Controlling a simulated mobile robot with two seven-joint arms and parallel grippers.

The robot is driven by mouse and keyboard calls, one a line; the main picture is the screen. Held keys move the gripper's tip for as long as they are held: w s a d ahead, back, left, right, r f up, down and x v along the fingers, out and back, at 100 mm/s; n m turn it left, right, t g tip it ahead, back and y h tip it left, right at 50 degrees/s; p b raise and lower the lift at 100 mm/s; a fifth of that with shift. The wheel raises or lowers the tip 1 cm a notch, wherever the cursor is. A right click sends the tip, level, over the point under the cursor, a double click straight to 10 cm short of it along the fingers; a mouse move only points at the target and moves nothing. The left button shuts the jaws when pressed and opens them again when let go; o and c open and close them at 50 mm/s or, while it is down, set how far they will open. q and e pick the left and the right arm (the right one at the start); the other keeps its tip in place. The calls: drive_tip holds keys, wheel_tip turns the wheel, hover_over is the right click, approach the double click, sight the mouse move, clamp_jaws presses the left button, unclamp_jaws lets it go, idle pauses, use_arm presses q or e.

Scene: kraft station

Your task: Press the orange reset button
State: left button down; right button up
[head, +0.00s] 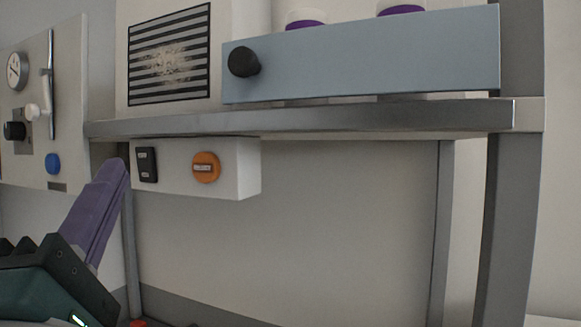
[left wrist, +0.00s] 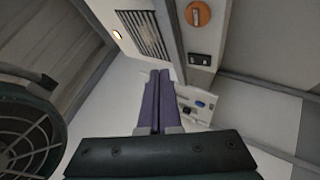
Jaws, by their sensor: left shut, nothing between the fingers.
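The orange reset button (head: 206,167) is round with a pale label and sits on the front of a white box (head: 240,170) under the metal shelf. It also shows at the top of the left wrist view (left wrist: 198,14). A black rocker switch (head: 147,164) is to its left on the same box. My left gripper (head: 118,168) has purple fingers that are shut and empty. It is left of and below the button in the head view, apart from it. In the left wrist view its fingers (left wrist: 159,76) lie side by side. My right gripper is not in view.
A metal shelf (head: 300,119) runs above the box and carries a grey-blue unit (head: 370,55) with a black knob (head: 243,62). A panel with a gauge and blue button (head: 53,163) is at the left. The space below the shelf right of the box is free.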

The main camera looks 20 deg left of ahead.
use_arm(q)
drive_tip(key=b, duration=0.2)
approach(197, 156)
drive_tip(key=shift+s+a+r+x, duration=0.1)
drive_tip(key=shift+x, duration=0.75)
drive_tip(key=shift+s+a+r+x, duration=0.1)
drive_tip(key=shift+s+x, duration=0.05)
drive_tip(key=shift+x, duration=0.7)
drive_tip(key=shift+s+a+r+x, duration=0.1)
drive_tip(key=shift+x, duration=0.75)
drive_tip(key=shift+f, duration=0.1)
drive_tip(key=shift+w, duration=0.4)
drive_tip(key=shift+w+d, duration=0.1)
drive_tip(key=shift+w, duration=0.35)
drive_tip(key=shift+s, duration=0.1)
idle(0.4)
drive_tip(key=shift+s, duration=0.8)
